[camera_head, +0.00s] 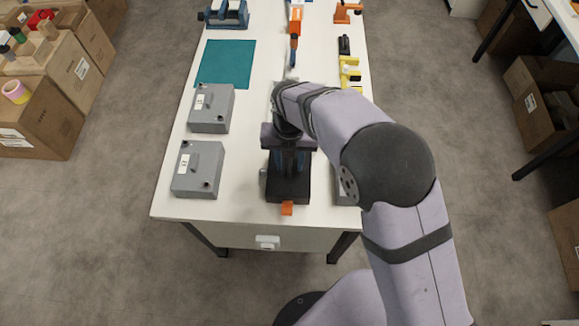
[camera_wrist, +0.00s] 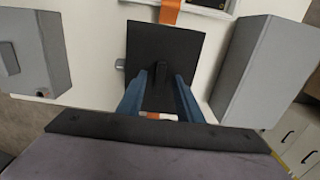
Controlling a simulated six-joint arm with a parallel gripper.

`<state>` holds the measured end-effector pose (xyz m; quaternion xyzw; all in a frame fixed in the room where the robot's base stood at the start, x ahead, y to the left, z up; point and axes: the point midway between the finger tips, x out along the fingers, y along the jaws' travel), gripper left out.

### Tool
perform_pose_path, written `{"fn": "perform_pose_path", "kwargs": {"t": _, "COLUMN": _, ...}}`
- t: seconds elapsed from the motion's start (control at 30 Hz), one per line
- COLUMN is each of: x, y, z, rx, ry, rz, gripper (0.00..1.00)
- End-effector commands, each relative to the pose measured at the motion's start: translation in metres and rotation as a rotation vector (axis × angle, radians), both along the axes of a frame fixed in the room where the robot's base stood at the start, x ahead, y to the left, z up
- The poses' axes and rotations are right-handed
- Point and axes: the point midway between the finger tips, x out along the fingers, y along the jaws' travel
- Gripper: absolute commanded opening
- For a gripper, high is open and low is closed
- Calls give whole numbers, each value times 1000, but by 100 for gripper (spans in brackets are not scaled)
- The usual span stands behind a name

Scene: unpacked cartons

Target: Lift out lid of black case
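The black case (camera_head: 289,191) stands near the front edge of the white table, with an orange tab (camera_head: 287,208) on its front. In the wrist view its flat black lid (camera_wrist: 150,38) fills the upper middle, and a small raised black knob (camera_wrist: 162,74) stands on it. My gripper (camera_head: 289,170) is above the case, pointing down. In the wrist view its two blue fingers (camera_wrist: 160,82) are apart, one on each side of the knob, with nothing visibly gripped. I cannot tell whether the fingertips touch the lid.
Two grey boxes (camera_head: 212,108) (camera_head: 198,169) stand left of the case. Another grey box (camera_wrist: 262,65) stands close on its right, mostly hidden by my arm in the head view. A teal mat (camera_head: 225,64), a blue vise (camera_head: 224,14) and an orange tool (camera_head: 295,22) lie farther back.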

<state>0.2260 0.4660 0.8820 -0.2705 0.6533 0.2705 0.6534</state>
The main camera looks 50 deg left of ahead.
Motion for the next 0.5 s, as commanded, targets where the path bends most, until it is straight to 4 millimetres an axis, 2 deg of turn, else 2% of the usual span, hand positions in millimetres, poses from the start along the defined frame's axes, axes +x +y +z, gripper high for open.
{"fn": "perform_pose_path", "kwargs": {"t": 0.07, "x": 0, "y": 0, "z": 0, "rx": 0, "ry": 0, "rz": 0, "gripper": 33}}
{"fn": "perform_pose_path", "kwargs": {"t": 0.2, "x": 0, "y": 0, "z": 0, "rx": 0, "ry": 0, "rz": 0, "gripper": 2}}
{"fn": "perform_pose_path", "kwargs": {"t": 0.5, "x": 0, "y": 0, "z": 1, "rx": 0, "ry": 0, "rz": 0, "gripper": 0}}
